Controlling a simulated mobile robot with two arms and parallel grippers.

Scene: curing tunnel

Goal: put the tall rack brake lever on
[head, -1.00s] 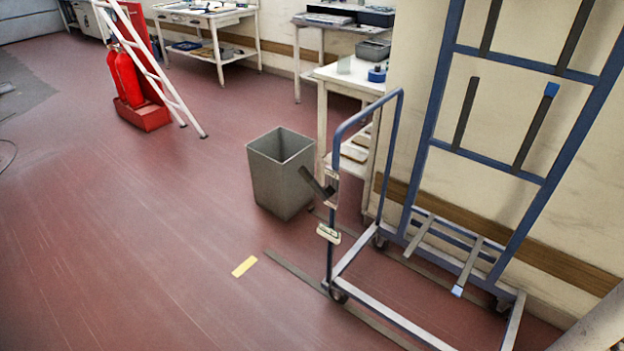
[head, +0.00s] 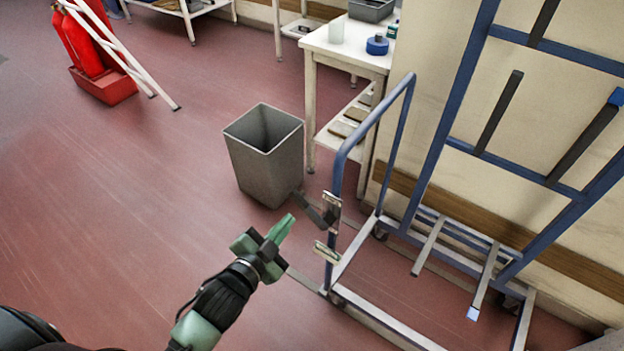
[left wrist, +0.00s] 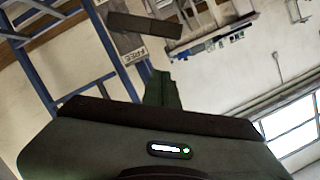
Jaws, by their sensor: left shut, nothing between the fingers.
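The tall rack (head: 463,95) is a blue upright frame on wheels with grey arms, at the right in the head view. Its brake lever (head: 313,208) is a dark flat bar on the blue handle post, slanting up to the left. A pale plate (head: 331,206) sits at its pivot and another plate (head: 326,253) lower on the post. My left gripper (head: 287,222) is shut and empty, just left of the lever; contact cannot be told. In the left wrist view the lever (left wrist: 145,25) shows beyond the fingers (left wrist: 160,88), with a plate seeming to read FREE (left wrist: 128,42).
A grey bin (head: 265,160) stands close behind the lever. A white table (head: 335,50) is against the wall beyond it. Red extinguishers (head: 85,45) and a white ladder-like frame (head: 125,60) stand at the far left. The red floor at left is open.

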